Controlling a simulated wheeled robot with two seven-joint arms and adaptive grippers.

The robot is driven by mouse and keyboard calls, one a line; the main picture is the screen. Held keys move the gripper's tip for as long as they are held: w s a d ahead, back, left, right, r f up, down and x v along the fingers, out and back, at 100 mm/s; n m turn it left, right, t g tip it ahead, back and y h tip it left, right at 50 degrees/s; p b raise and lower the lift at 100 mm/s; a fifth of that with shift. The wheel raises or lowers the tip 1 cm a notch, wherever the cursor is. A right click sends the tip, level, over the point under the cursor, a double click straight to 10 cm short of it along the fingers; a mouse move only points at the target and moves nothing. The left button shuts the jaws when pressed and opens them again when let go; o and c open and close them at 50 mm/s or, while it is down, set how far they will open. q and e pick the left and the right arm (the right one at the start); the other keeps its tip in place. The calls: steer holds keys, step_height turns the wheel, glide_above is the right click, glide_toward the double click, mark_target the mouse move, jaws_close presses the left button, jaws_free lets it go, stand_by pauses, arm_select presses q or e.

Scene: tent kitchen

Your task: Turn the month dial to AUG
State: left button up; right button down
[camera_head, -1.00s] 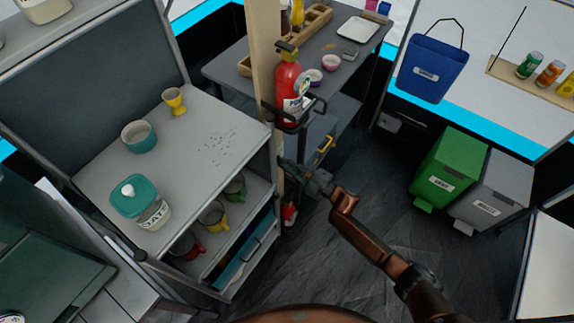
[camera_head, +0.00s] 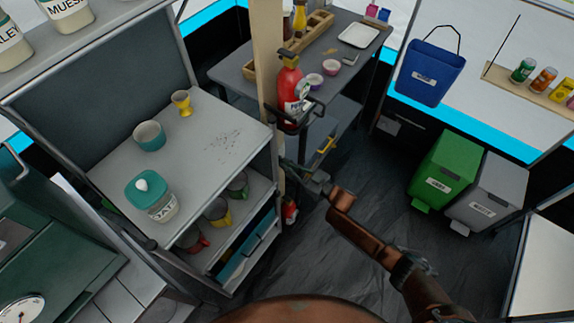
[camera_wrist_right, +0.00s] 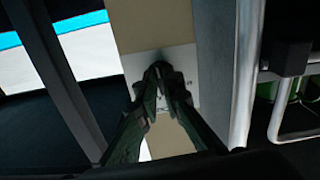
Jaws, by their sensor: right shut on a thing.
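A white plate (camera_wrist_right: 190,62) with small dark marks is fixed to the beige post (camera_wrist_right: 160,22) in the right wrist view. My right gripper (camera_wrist_right: 160,72) is shut in front of this plate, its two dark fingertips together on the month dial. The dial itself is hidden behind the fingertips, and I cannot read its letters. In the head view my right gripper (camera_head: 290,168) reaches from the lower right to the post (camera_head: 268,50), below the fire extinguisher. My left gripper is not in view.
A red fire extinguisher (camera_head: 291,88) hangs on the post just above my right gripper. A grey shelf unit (camera_head: 190,165) with cups stands on the left. Green (camera_head: 445,168) and grey (camera_head: 486,195) bins stand on the right.

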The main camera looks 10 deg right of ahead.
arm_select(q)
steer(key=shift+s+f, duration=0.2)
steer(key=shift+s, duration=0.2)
arm_select(e)
steer(key=shift+f+m, duration=0.1)
steer(key=shift+m, duration=0.5)
steer(key=c, duration=2.1)
jaws_free()
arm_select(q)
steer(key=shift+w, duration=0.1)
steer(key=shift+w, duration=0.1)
arm_select(e)
steer(key=v, duration=1.2)
